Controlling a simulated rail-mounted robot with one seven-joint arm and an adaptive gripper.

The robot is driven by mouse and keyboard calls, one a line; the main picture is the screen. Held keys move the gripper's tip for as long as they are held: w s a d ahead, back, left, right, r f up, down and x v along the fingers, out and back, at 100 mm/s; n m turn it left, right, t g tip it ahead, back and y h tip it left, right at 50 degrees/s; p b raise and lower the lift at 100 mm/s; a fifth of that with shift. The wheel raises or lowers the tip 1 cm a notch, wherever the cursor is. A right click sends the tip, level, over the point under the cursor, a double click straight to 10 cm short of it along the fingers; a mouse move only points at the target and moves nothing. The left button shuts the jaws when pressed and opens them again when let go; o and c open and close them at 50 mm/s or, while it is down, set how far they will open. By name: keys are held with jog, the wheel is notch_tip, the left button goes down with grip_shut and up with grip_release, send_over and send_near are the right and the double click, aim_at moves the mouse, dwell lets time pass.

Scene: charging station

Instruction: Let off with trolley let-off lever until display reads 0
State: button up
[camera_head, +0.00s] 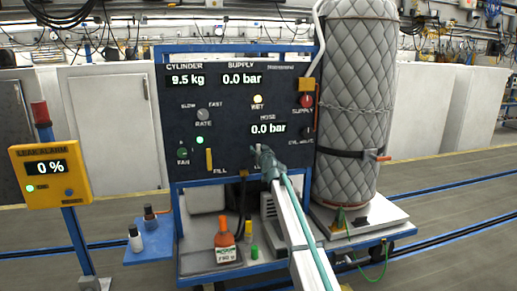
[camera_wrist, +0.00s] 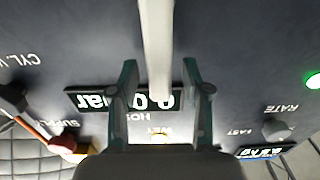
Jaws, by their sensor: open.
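The dark trolley panel (camera_head: 235,100) shows 9.5 kg for cylinder and 0.0 bar for supply. The hose display (camera_head: 268,129) reads 0.0 bar; it shows upside down in the wrist view (camera_wrist: 88,101), partly covered. My gripper (camera_head: 262,155) is open at the panel's lower middle. In the wrist view, a white lever (camera_wrist: 157,45) runs between the two teal fingers of my gripper (camera_wrist: 160,75), with gaps on both sides. This lever, apparently the let-off lever, is mostly hidden by my gripper in the head view, as is its label.
A yellow fill lever (camera_head: 209,160) is left of my gripper. The rate knob (camera_head: 203,115), green fan knob (camera_head: 182,153) and red supply knob (camera_head: 306,101) are nearby. A quilted cylinder (camera_head: 352,90) stands right. A leak alarm (camera_head: 49,172) reads 0 %.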

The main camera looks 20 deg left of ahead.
jog(key=shift+w+a, duration=0.1)
jog(key=shift+w, duration=0.05)
grip_shut()
dwell(0.5)
